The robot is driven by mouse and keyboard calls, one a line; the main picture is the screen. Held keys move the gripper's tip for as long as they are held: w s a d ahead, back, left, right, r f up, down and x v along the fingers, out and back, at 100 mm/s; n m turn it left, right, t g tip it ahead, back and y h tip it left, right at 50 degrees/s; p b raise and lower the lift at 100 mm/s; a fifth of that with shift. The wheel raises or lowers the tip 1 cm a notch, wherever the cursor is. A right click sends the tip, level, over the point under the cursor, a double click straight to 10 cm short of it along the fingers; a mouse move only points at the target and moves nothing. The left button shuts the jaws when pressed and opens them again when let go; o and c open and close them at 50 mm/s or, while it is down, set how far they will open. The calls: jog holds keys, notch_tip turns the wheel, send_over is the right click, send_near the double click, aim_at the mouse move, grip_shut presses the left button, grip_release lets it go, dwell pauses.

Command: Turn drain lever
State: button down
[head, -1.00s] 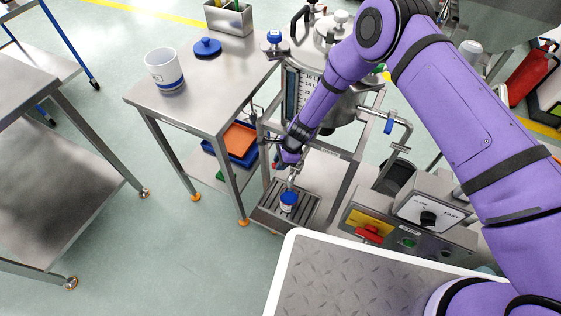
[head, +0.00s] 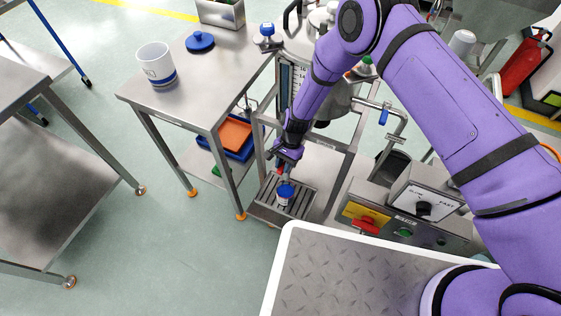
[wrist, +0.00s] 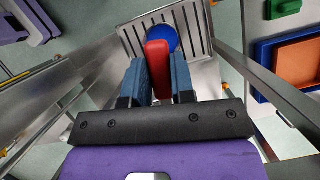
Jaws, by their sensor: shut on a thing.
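My gripper (head: 283,165) is low at the metal frame under the steel vessel (head: 335,100). In the wrist view my gripper (wrist: 160,80) has its two blue-grey fingers closed on either side of a red lever handle (wrist: 158,58), whose end sticks out past the fingertips. A bit of the red lever also shows in the head view (head: 281,171). Below it, a small white jar with a blue lid (head: 285,192) stands on a slatted drip tray (head: 262,211). In the wrist view the blue lid (wrist: 168,32) is partly hidden by the lever. The valve body is hidden.
A steel table (head: 185,112) at left holds a white cup (head: 156,62) and a blue cap (head: 200,41). Blue and orange trays (head: 235,135) sit on its lower shelf. A control box with a red knob (head: 366,225) stands right of the drip tray. Frame legs flank my gripper closely.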

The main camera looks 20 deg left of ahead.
jog(key=shift+d+n+h, duration=0.4)
jog(key=shift+d+n, duration=0.1)
jog(key=shift+n, duration=0.5)
jog(key=c, duration=1)
grip_release()
jog(key=shift+s, duration=0.1)
jog(key=shift+o, duration=0.2)
jog(key=shift+r, duration=0.1)
jog(key=v, duration=0.7)
jog(key=shift+r, duration=0.15)
